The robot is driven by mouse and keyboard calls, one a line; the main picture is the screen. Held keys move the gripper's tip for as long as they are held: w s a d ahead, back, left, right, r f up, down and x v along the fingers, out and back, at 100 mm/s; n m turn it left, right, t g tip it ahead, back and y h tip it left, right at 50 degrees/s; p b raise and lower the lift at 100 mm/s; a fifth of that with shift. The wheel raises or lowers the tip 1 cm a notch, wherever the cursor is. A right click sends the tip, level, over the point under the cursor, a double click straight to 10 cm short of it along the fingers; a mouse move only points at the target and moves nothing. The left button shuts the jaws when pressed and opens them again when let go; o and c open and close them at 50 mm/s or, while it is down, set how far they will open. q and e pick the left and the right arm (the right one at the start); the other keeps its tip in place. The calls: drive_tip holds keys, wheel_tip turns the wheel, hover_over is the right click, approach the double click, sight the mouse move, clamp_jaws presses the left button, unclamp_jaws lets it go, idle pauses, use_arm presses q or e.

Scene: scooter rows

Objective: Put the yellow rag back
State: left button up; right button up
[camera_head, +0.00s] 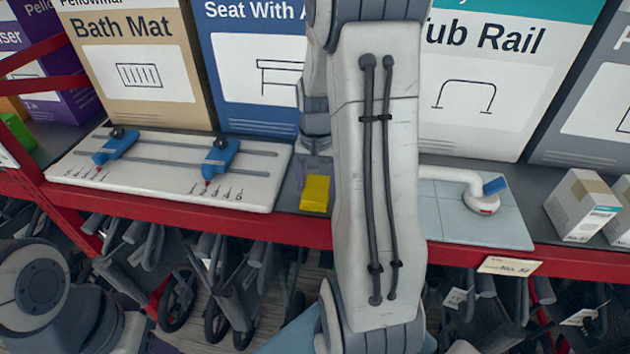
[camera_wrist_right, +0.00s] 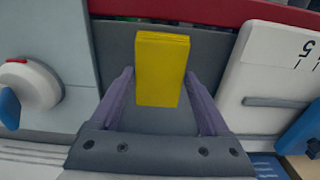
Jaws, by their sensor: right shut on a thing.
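The yellow rag (camera_head: 315,194) is a small folded block at the grey shelf, between the white slider board and the pale blue tiled board. My right gripper (camera_head: 316,165) is over it, partly hidden behind my own arm. In the right wrist view the rag (camera_wrist_right: 162,68) sits between the two purple fingers of my right gripper (camera_wrist_right: 158,85), which is shut on it. Whether the rag rests on the shelf or is just above it I cannot tell. My left gripper is out of view; only part of that arm shows at the lower left.
The white board (camera_head: 240,190) with blue sliders is left of the rag. The tiled board (camera_head: 500,228) with a white grab handle (camera_head: 455,175) is right. Large boxes stand behind, small cartons (camera_head: 580,205) far right. A red shelf edge (camera_head: 200,216) runs in front, folded wheeled frames below.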

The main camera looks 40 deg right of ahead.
sight(316, 189)
drive_tip(key=o, duration=1)
wheel_tip(316, 189, up, 12)
drive_tip(key=s+a+f+n, duration=0.1)
drive_tip(key=a+n, duration=0.3)
drive_tip(key=a, duration=0.6)
drive_tip(key=s+a+f+n, duration=0.15)
drive_tip(key=a+n, duration=0.25)
drive_tip(key=a, duration=0.6)
drive_tip(key=s+a+f+n, duration=0.1)
drive_tip(key=s+a+n, duration=0.2)
drive_tip(key=s, duration=0.1)
drive_tip(key=s+a+f+n, duration=0.1)
drive_tip(key=s+a+n, duration=0.2)
drive_tip(key=s+a, duration=0.1)
drive_tip(key=s+a+f+n+y+b, duration=0.1)
drive_tip(key=s+a+n, duration=0.2)
drive_tip(key=s, duration=0.3)
drive_tip(key=shift+a, duration=0.6)
